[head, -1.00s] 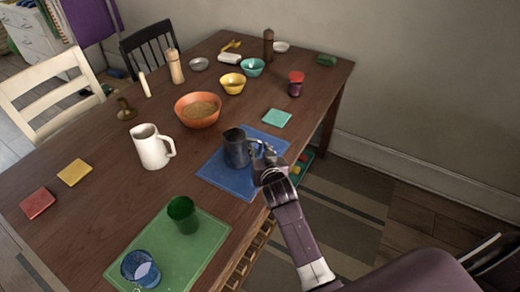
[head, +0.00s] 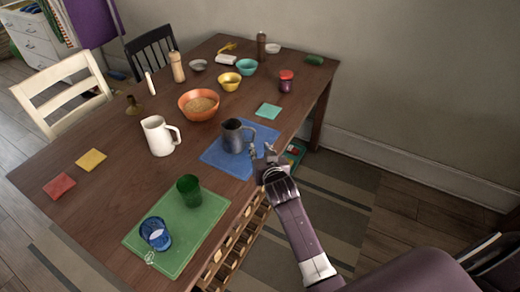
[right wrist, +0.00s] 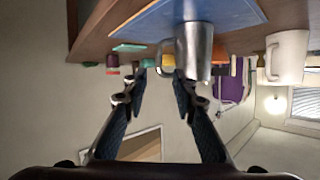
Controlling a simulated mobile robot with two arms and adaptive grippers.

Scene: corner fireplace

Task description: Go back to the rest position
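My right gripper (head: 263,156) is at the table's right edge, just to the right of a dark metal mug. In the right wrist view its two fingers (right wrist: 156,88) are spread with nothing between them. The mug (head: 235,136) stands upright on the blue mat (head: 215,160); it also shows in the right wrist view (right wrist: 194,50), where the picture is upside down. A small gap shows between the fingertips and the mug. My left gripper is in neither view now.
A white chair (head: 70,100) stands at the left.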

